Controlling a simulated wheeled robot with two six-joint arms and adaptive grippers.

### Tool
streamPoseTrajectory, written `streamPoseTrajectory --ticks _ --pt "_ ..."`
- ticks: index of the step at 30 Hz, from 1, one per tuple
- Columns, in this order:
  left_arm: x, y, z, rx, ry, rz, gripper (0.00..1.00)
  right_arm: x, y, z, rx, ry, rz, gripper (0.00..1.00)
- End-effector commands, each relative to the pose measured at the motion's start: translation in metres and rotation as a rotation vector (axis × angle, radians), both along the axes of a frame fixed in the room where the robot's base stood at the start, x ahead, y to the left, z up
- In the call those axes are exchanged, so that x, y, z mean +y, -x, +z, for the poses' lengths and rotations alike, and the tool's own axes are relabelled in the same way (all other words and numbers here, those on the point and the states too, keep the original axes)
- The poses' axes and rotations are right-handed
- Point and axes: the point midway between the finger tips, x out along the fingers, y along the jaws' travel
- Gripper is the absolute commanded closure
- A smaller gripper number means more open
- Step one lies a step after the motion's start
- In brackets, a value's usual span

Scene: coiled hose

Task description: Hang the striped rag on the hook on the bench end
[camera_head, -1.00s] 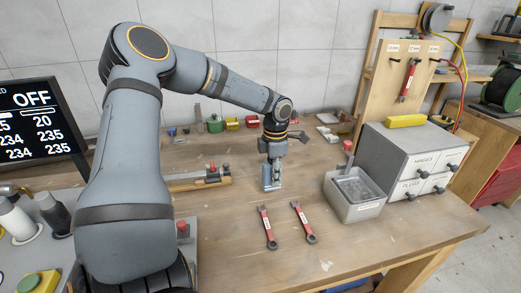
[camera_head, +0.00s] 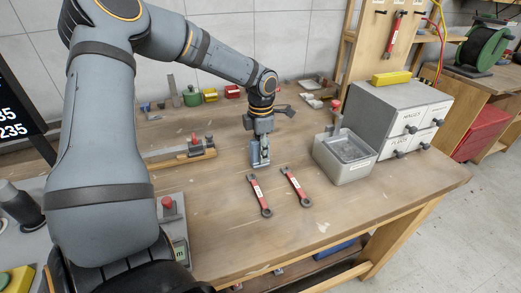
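I cannot make out the striped rag or the hook on the bench end in this view. My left gripper (camera_head: 261,163) points down over the middle of the wooden bench (camera_head: 390,205), behind two red-handled wrenches. Its fingers are small and seen from behind the wrist, so I cannot tell whether they are open or shut, or whether they touch the top. My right gripper is not in view.
Two wrenches (camera_head: 260,196) (camera_head: 296,187) lie in front of the gripper. A grey metal bin (camera_head: 345,172) and a drawer cabinet (camera_head: 385,105) stand to the right. Open floor (camera_head: 470,240) lies past the bench's right end. A blue thing (camera_head: 335,250) sits on the shelf below.

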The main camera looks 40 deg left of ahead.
Motion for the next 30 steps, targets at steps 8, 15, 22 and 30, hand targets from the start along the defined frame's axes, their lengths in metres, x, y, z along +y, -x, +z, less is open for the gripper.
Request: streamPoseTrajectory --ticks 8,15,22,30 --pt "0.0 0.0 0.0 0.0 0.0 0.0 0.5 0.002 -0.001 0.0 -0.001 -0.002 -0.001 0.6" --pt "0.0 -0.001 0.015 -0.001 0.0 0.001 0.5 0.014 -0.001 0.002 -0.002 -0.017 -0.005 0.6" --pt "0.0 -0.001 0.072 -0.005 -0.002 0.001 0.5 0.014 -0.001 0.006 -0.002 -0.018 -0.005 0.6" --pt "0.0 -0.001 0.118 -0.001 -0.002 0.001 0.5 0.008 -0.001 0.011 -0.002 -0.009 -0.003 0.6"
